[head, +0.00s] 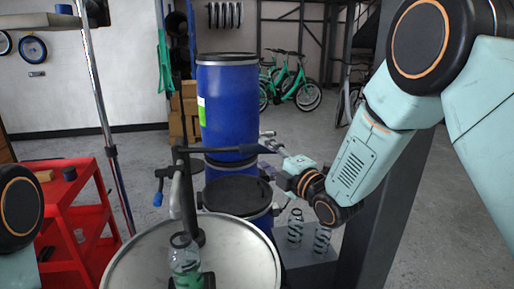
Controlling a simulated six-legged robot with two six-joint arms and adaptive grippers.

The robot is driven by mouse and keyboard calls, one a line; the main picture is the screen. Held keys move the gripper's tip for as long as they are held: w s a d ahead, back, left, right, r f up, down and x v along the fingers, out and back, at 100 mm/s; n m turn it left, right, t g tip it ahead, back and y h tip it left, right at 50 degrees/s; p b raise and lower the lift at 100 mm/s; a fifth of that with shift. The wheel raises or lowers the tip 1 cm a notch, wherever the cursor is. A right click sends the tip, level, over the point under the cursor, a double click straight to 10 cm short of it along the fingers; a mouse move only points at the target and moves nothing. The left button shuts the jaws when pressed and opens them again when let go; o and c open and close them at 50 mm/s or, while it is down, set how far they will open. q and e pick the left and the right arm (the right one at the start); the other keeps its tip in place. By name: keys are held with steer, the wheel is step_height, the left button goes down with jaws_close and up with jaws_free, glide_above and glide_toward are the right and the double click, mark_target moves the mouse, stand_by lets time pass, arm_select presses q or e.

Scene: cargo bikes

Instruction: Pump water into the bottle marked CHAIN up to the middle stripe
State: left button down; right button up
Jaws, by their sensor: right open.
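A dark hand pump (195,200) stands at the round pale drum top (240,262). Its grey spout points down, and a dark bar reaches right from its top. A clear bottle with green stripes (185,255) stands below the spout on a dark base. Two more striped bottles, one on the left (295,226) and one on the right (322,240), stand on a grey stand. No marking or water level can be read on any bottle. My right gripper (268,152) is open at the bar's right end; I cannot tell whether it touches. My left gripper is out of view.
Blue barrels (228,105) are stacked just behind the pump. A red cart (75,215) with small items stands at the left. A dark post (385,200) rises close by my right arm. Green bikes (290,85) stand far back, with open floor before them.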

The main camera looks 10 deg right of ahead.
mark_target(260, 152)
steer(key=x, duration=0.4)
steer(key=shift+w+f, duration=0.15)
steer(key=shift+w, duration=0.2)
steer(key=shift+w+a, duration=0.2)
steer(key=shift+a, duration=0.1)
steer(key=shift+w+d, duration=0.2)
steer(key=shift+d, duration=0.1)
steer(key=shift+s+a, duration=0.1)
steer(key=shift+a, duration=0.15)
steer(key=c, duration=0.5)
steer(key=shift+d, duration=0.1)
jaws_close()
